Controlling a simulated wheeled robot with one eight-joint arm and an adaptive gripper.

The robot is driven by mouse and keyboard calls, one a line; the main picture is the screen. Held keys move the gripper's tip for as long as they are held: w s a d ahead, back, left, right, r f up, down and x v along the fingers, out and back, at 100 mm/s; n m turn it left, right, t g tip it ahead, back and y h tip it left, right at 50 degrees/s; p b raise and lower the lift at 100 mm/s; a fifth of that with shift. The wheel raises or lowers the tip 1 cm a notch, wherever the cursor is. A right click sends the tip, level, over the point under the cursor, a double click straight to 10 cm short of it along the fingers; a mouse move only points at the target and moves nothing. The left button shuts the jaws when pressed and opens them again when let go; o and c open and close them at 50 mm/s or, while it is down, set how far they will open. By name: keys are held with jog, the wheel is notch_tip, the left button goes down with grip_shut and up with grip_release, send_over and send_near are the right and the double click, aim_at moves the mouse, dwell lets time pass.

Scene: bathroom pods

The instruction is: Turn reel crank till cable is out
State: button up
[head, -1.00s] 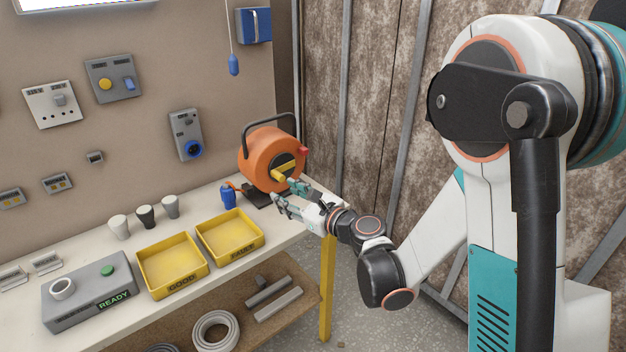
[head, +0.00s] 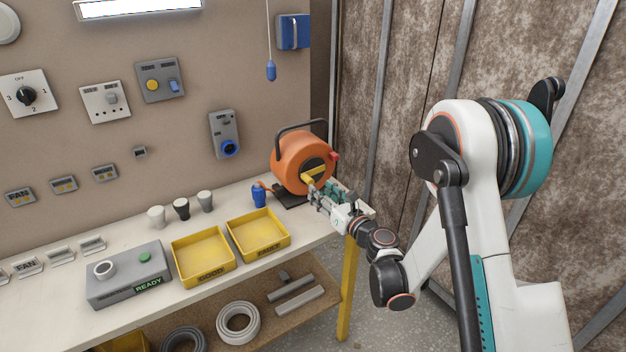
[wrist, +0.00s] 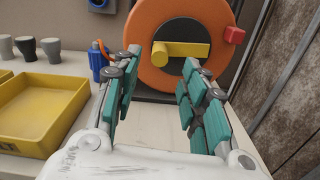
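The orange cable reel (head: 298,160) stands upright on its dark base at the right end of the bench, with a black carry handle on top. Its yellow crank (head: 313,175) sticks out from the dark hub; in the wrist view the crank (wrist: 181,50) lies roughly level. A short orange cable end with a blue plug (head: 259,195) is at the reel's left; the plug (wrist: 98,60) also shows in the wrist view. My gripper (head: 322,193) is in front of the reel. In the wrist view my gripper (wrist: 155,78) has its teal-padded fingers wide apart, nothing between them, short of the crank.
A red knob (wrist: 234,35) juts from the reel's right side. Yellow trays (head: 203,256) and a grey READY box (head: 128,275) stand on the bench to the left. Corrugated wall panels (head: 400,100) are close on the right.

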aim_at(317, 175)
jog(key=b+x, duration=0.1)
jog(key=x, duration=0.5)
jog(key=shift+f, duration=0.1)
grip_shut()
